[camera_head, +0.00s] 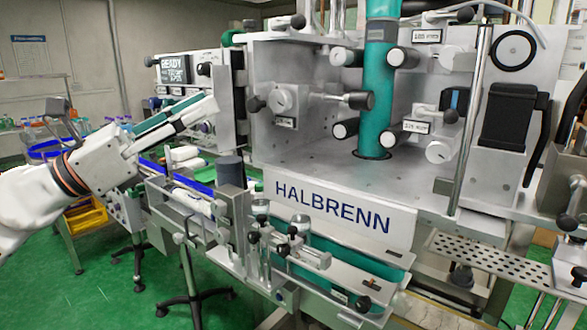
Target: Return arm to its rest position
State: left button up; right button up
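My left arm (30,200) reaches in from the left edge. Its white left gripper (207,107) points right and slightly up, in front of the machine's left side panel. Two long fingers run almost in line from this angle, with a teal strip along the upper one. No object shows clearly between them, and I cannot tell how far apart they are. The gripper overlaps the machine's left side in the picture; I cannot tell whether it touches. My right arm and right gripper are out of view.
The grey HALBRENN machine (270,185) fills the middle and right, with a vertical teal tube (380,90), knobs and levers. A perforated metal shelf (490,258) juts out at right. Green floor (110,300) lies open at lower left.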

pick_arm(q)
jog(key=w+a+f+n+t+y, duration=0.1)
jog(key=a+f+n+t+y, duration=0.65)
jog(key=n, duration=0.65)
jog(key=w+a+f+n+t+y, duration=0.2)
jog(key=a+f+n+t+y, duration=0.25)
jog(key=f+n+y, duration=0.8)
jog(key=s+a+f+n+g+y, duration=0.2)
jog(key=a+f+n+g, duration=0.15)
jog(key=f+n, duration=0.4)
jog(key=s+a+f+n+g+y, duration=0.2)
jog(key=a+f+n+g, duration=0.15)
jog(key=f, duration=0.65)
jog(key=s+a+f+n+g, duration=0.3)
jog(key=s+f+g, duration=0.7)
jog(key=s+f, duration=1.05)
jog(key=w+d+f+n+t+h, duration=0.2)
jog(key=d+f+h, duration=0.5)
jog(key=d+f, duration=0.7)
jog(key=d+n+t, duration=0.1)
jog(key=d+t, duration=0.1)
jog(key=d, duration=0.1)
jog(key=shift+w+f, duration=0.15)
jog(key=shift+f, duration=0.05)
